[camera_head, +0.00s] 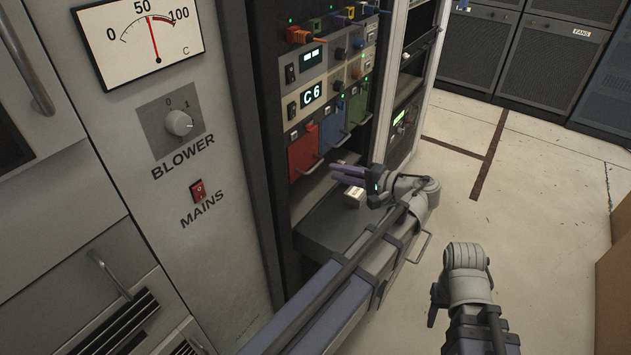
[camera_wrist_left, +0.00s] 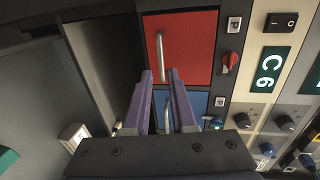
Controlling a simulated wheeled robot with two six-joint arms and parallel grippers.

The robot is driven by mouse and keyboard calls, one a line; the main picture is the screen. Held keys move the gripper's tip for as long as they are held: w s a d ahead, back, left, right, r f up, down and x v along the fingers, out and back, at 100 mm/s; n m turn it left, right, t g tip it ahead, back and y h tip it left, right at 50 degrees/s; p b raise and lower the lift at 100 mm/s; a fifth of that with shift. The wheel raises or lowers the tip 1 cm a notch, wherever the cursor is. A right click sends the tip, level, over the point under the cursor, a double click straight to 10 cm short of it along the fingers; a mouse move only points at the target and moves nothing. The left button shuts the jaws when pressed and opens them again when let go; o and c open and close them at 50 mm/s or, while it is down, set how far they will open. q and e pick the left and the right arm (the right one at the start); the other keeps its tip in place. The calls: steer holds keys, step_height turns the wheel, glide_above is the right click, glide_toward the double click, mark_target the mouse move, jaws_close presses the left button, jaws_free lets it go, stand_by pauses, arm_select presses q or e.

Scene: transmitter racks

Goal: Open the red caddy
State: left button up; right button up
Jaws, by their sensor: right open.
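The red caddy (camera_head: 303,150) is at the left of a row with a blue and a green caddy, its front looking flush with the rack. In the left wrist view its red front (camera_wrist_left: 193,50) fills the upper middle, with a pale bar handle (camera_wrist_left: 160,55). My left gripper (camera_head: 338,173) is open, its purple fingers pointing at the rack, below and right of the red front in the head view. In the left wrist view the left gripper (camera_wrist_left: 160,76) has its fingertips either side of the handle's lower end; contact cannot be told.
The blue caddy (camera_head: 331,130) and green caddy (camera_head: 357,106) sit beside the red one. A red knob (camera_wrist_left: 229,61) is beside the red front. A pulled-out drawer or shelf (camera_head: 330,222) lies below, with a small pale box (camera_head: 353,197). Open floor lies to the right.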

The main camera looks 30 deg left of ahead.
mark_target(316, 165)
arm_select(q)
steer(key=shift+b+x, duration=0.7)
steer(key=shift+x, duration=3.25)
steer(key=shift+r, duration=0.1)
jaws_close()
